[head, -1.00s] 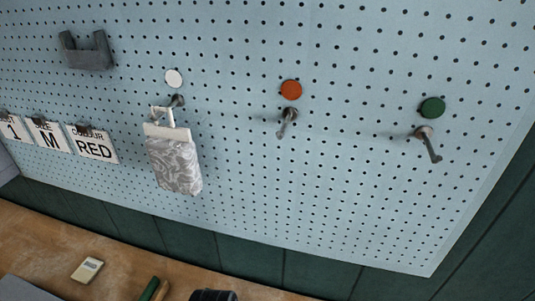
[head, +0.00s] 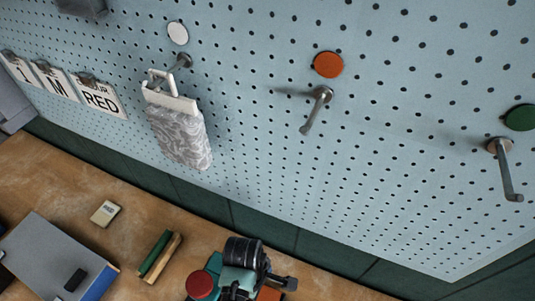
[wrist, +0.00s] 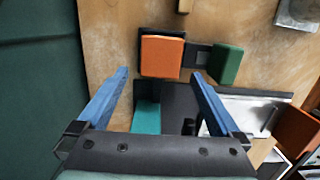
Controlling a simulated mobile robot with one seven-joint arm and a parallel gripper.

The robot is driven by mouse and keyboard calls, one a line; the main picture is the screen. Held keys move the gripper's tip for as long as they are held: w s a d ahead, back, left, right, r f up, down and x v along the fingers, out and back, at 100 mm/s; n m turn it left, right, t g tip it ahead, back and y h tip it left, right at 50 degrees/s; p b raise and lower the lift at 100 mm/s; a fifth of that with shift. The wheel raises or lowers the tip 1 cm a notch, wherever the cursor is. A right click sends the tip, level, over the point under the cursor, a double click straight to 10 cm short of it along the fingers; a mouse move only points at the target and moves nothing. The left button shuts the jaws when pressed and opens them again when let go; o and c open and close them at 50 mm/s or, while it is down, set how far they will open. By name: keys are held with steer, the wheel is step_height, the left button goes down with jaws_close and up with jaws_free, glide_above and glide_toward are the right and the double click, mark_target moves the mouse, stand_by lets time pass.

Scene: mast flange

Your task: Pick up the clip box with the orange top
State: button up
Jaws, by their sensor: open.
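A box with an orange top (wrist: 162,57) and black sides sits on the wooden bench in the wrist view, just beyond my fingertips. My gripper (wrist: 160,74) is open and empty, its two blue fingers spread to either side of the space in front of the box. I cannot tell the height gap between them. In the head view a small orange patch (head: 270,294) shows at the bottom edge, partly cut off; I cannot tell whether it is the same box.
A green-topped block (wrist: 226,64) stands right of the orange one, and a teal block (wrist: 146,118) lies nearer my palm. A brown-orange block (wrist: 297,130) is at far right. The pegboard (head: 400,150) with hooks and a hanging grey patterned pouch (head: 179,137) rises behind the bench.

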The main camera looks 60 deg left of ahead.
mark_target(267, 298)
steer(key=shift+w+d+f+p, duration=0.15)
steer(key=shift+d+f+p, duration=0.1)
steer(key=shift+f, duration=0.65)
steer(key=shift+w+d+f+p, duration=0.2)
steer(key=shift+d+f, duration=0.1)
steer(key=shift+f, duration=0.6)
steer(key=shift+w+d+f+p, duration=0.15)
steer(key=shift+d+f+p, duration=0.1)
steer(key=shift+f, duration=0.65)
steer(key=c, duration=1.4)
steer(key=shift+c, duration=0.4)
steer(key=shift+r, duration=0.15)
